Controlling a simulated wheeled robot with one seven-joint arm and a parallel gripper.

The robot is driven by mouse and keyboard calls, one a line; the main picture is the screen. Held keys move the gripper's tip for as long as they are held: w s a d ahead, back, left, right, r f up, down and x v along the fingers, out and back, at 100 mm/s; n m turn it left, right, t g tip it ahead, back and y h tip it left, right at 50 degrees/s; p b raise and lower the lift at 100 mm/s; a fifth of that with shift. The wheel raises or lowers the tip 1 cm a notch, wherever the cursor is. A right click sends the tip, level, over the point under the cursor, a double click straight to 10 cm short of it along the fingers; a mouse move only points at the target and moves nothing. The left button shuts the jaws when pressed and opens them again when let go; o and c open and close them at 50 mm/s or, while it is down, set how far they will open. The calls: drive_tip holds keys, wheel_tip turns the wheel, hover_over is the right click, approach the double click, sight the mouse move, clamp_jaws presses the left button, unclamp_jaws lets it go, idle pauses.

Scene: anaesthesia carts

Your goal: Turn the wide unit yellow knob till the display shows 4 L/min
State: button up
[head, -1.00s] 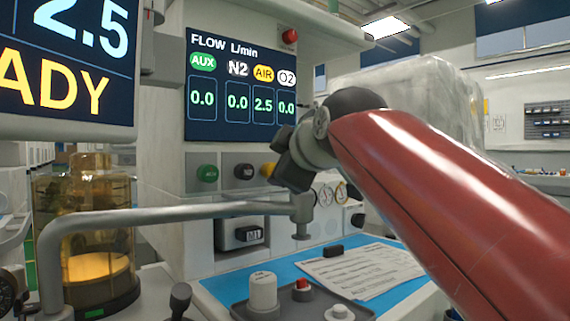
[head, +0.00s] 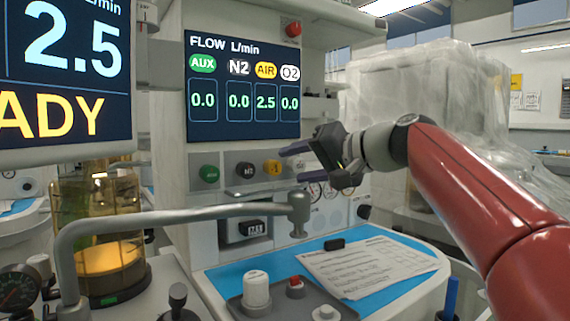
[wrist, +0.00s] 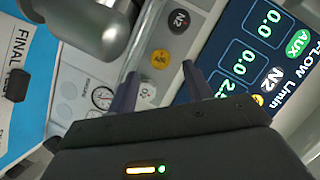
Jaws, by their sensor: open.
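The yellow knob (head: 272,167) sits on the panel under the flow display (head: 243,88), right of a black knob and a green knob. The yellow knob also shows in the wrist view (wrist: 160,59), beyond and between my fingertips. The display's AIR column reads 2.5; AUX, N2 and O2 read 0.0. My gripper (head: 287,164) is open and empty, with its fingers pointing left just right of the yellow knob. In the wrist view my gripper (wrist: 160,80) has its two fingers apart. No contact with the knob is clear.
A grey bent arm (head: 180,216) with a downward end crosses in front of the panel below the knobs. The black knob (head: 245,170) and green knob (head: 209,173) are close by. A large screen (head: 65,75) reads 2.5. Small gauges (head: 315,191) lie below my gripper.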

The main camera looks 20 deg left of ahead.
sight(276, 168)
drive_tip(key=x, duration=0.5)
drive_tip(key=shift+r+p, duration=0.1)
drive_tip(key=shift+p, duration=0.2)
drive_tip(key=shift+c, duration=0.2)
drive_tip(key=c, duration=0.9)
